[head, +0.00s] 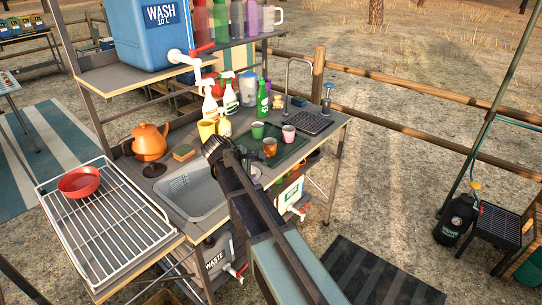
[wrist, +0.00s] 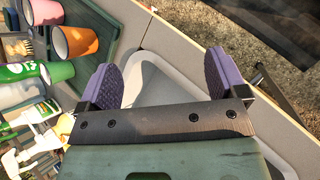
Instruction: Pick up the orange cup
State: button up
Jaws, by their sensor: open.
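The orange cup (head: 269,147) stands upright on a dark green mat on the worktop, to the right of the sink in the head view. In the wrist view the orange cup (wrist: 76,43) shows at upper left, outside the jaws, between a green cup (wrist: 46,11) and a pink cup (wrist: 58,71). My gripper (head: 213,146) is left of the cup in the head view, near the sink. Its two purple fingers (wrist: 160,75) are wide apart in the wrist view, with nothing between them but the pale grey basin behind. My arm hides part of the worktop.
The green cup (head: 257,130) and pink cup (head: 289,133) stand close to the orange one. The grey sink (head: 187,198), a yellow cup (head: 206,130), spray bottles, a green bottle (head: 263,98) and an orange kettle (head: 150,142) are nearby. A shelf with a blue water tank (head: 160,38) overhangs the back.

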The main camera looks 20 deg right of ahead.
aim_at(270, 141)
jog(key=w+d+n+h+b, duration=0.1)
jog(key=w+n, duration=0.1)
jog(key=w, duration=0.2)
jog(key=w+d+r+n+h+b, duration=0.1)
jog(key=w+n+h, duration=0.1)
jog(key=w, duration=0.3)
jog(key=w+d+n+h, duration=0.1)
jog(key=w+d+n, duration=0.1)
jog(key=w, duration=0.3)
jog(key=shift+w+r+n+t+h+b, duration=0.15)
jog(key=shift+r+n+t+h+b, duration=0.25)
jog(key=shift+n, duration=0.3)
jog(key=b+x, duration=0.1)
jog(key=x, duration=0.2)
jog(key=b+x, duration=0.1)
jog(key=x, duration=0.2)
jog(key=b+x, duration=0.2)
jog(key=x, duration=0.2)
jog(key=shift+w+d+r, duration=0.1)
jog(key=shift+d+r, duration=0.1)
jog(key=shift+d, duration=0.35)
jog(key=shift+r, duration=0.1)
jog(key=c, duration=1)
notch_tip(270, 141, up, 20)
jog(key=p, duration=2)
